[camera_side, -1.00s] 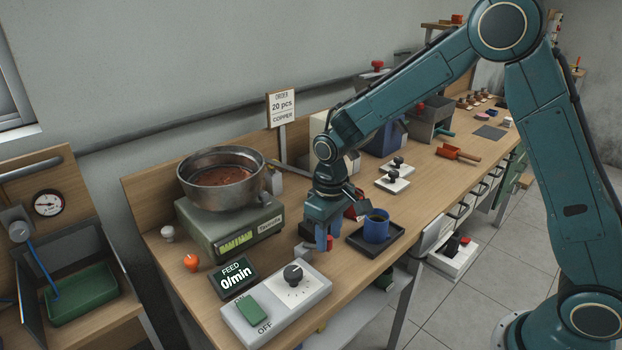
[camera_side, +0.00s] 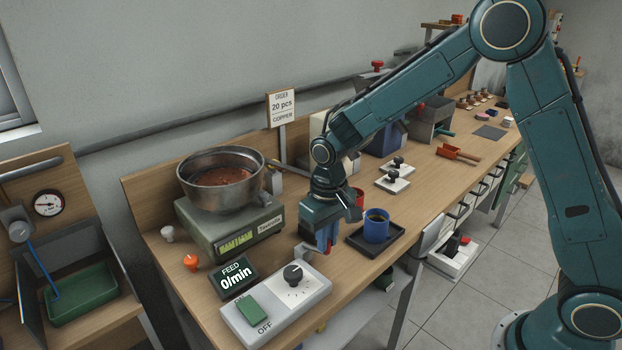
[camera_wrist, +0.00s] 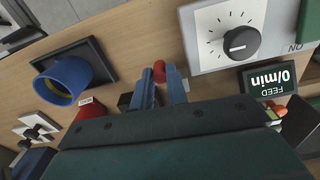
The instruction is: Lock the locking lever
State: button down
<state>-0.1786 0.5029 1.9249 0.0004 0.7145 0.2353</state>
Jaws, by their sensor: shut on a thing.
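The red knob (camera_wrist: 159,70), which looks like the end of the locking lever, shows between my two blue fingertips in the wrist view. My gripper (camera_side: 328,246) points down at the bench between the grey feed control box and the tray with the blue cup. It also shows in the wrist view (camera_wrist: 162,80), shut on the red knob. In the side view the fingers mostly cover the knob. The rest of the lever is hidden under my gripper, so its locked or unlocked position cannot be told.
The feed control box (camera_side: 262,318) with black dial and green switch stands close in front. A blue cup (camera_side: 376,226) on a dark tray (camera_side: 394,245) stands close to the right. The feeder bowl (camera_side: 211,200) is at back left. The display (camera_side: 236,278) reads 0/min.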

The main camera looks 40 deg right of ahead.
jog(key=c, duration=1.4)
grip_release()
jog(key=shift+r, duration=0.1)
notch_tip(320, 180, up, 14)
jog(key=shift+f, duration=0.15)
